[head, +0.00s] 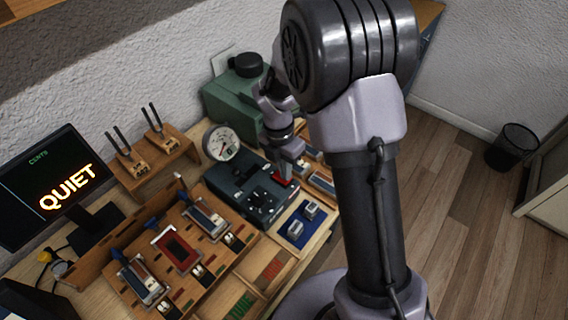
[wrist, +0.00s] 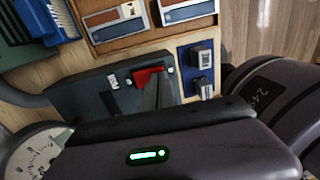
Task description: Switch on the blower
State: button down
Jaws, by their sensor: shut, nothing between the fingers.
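A dark blue-grey control box (head: 232,186) with a black knob (head: 262,200) stands on the bench in the head view. A red rocker switch (head: 284,179) sits on its top, and it also shows in the wrist view (wrist: 147,74). My gripper (head: 292,168) is shut and empty, pointing down at the red switch. In the wrist view its fingertips (wrist: 154,84) overlap the switch's lower edge; I cannot tell whether they touch it. The fingers partly hide the switch, so its position is unclear. A green machine (head: 228,108) with a black cap stands behind the box.
A round gauge (head: 221,143) stands close left of my gripper. A blue mat (head: 292,231) with two metal blocks lies at right. Wooden trays and tuning forks (head: 122,148) fill the left. A screen (head: 50,190) reads "QUIET".

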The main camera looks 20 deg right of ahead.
jog(key=shift+s+f, duration=0.1)
jog(key=shift+f, duration=0.15)
jog(key=shift+f, duration=0.15)
dwell(0.3)
jog(key=shift+w+a+r+p, duration=0.25)
jog(key=shift+w+a+p, duration=0.15)
jog(key=shift+w+p, duration=0.3)
jog(key=shift+s, duration=0.1)
